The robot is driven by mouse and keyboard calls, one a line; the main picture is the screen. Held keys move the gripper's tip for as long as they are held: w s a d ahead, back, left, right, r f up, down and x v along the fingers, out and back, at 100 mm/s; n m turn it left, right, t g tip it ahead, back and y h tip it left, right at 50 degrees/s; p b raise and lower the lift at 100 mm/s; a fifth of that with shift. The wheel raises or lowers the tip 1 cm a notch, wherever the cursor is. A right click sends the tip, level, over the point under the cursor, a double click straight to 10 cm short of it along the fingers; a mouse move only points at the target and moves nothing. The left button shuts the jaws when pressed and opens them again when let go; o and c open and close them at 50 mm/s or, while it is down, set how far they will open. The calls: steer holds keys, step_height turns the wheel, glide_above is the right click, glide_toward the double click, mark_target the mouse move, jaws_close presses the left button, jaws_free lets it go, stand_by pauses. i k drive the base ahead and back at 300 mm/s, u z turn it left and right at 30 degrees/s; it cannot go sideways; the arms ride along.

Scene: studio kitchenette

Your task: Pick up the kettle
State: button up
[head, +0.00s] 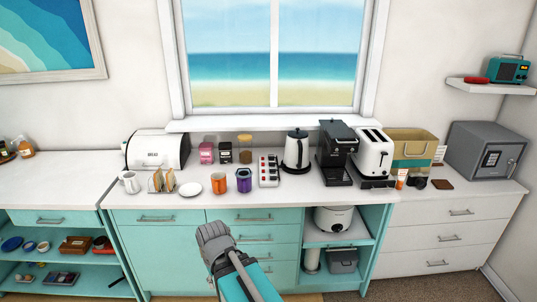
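A white kettle (295,155) with a black lid and a black handle stands upright on the white counter (210,208), below the right part of the window. It stands between a power strip (268,170) on its left and a black coffee machine (337,150) on its right. Its whole front is visible from the head view. Part of my arm shows at the bottom centre, in front of the teal drawers and apart from the kettle. I cannot make out any gripper fingers in this view.
Left of the power strip stand a purple cup (243,181), an orange cup (217,181), a plate (190,188), a toast rack (162,181) and a white mug (130,183). A toaster (374,155) stands right of the coffee machine. The counter's front strip is clear.

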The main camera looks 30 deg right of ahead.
mark_target(296, 157)
steer(key=u, duration=0.1)
steer(key=i, duration=0.75)
steer(key=z, duration=0.4)
steer(key=i, duration=0.75)
steer(key=z, duration=0.65)
steer(key=k, duration=0.9)
steer(key=z, duration=0.15)
steer(key=i, duration=0.3)
steer(key=u, duration=0.05)
